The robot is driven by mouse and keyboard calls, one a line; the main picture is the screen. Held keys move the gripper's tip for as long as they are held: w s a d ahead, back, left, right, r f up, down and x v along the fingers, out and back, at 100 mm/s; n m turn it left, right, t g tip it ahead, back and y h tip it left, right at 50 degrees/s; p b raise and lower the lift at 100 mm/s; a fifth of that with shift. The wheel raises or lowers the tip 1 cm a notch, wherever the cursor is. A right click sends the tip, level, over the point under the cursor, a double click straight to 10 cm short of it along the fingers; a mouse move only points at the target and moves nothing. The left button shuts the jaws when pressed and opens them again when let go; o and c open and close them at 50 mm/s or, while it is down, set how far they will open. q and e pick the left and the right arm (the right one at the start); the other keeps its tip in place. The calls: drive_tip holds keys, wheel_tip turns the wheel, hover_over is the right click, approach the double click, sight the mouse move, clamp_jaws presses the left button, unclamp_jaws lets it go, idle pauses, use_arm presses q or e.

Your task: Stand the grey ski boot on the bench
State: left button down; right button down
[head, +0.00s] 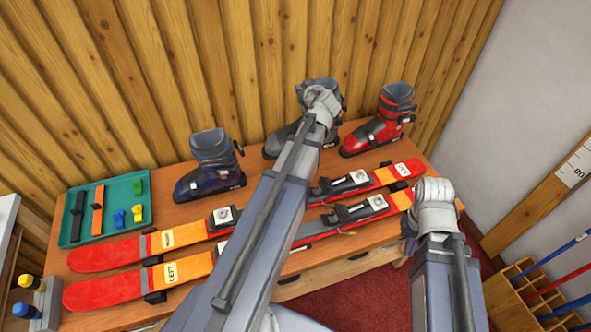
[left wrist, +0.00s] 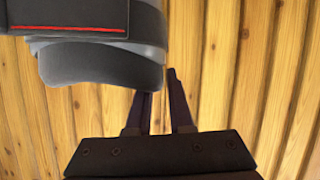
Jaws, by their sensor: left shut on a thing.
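The grey ski boot (head: 275,143) is at the back of the bench (head: 165,205), between the blue boot and the red boot. It looks upright, with its toe to the left. My left arm covers much of it, and I cannot tell whether its sole touches the bench. My left gripper (left wrist: 158,98) is shut on the grey boot near the top of its cuff. The boot's grey and black cuff (left wrist: 100,62), with a red line, fills the upper left of the left wrist view. My right gripper (head: 409,230) is right of the bench, mostly hidden by its own arm.
A dark blue boot (head: 210,168) and a red boot (head: 375,132) stand on either side. Two red-orange skis (head: 110,254) lie across the front. A green tray (head: 118,183) with small parts is at left. The plank wall (head: 200,70) rises close behind.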

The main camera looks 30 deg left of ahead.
use_arm(q)
drive_tip(key=shift+s+a, duration=0.6)
drive_tip(key=shift+a, duration=0.4)
drive_tip(key=b, duration=0.7)
hover_over(296, 123)
wheel_tip(296, 123, down, 7)
drive_tip(key=shift+a+r, duration=0.1)
wheel_tip(296, 123, down, 4)
drive_tip(key=b, duration=0.3)
drive_tip(key=shift+b, duration=0.3)
drive_tip(key=shift+r, duration=0.1)
drive_tip(key=c, duration=0.8)
unclamp_jaws()
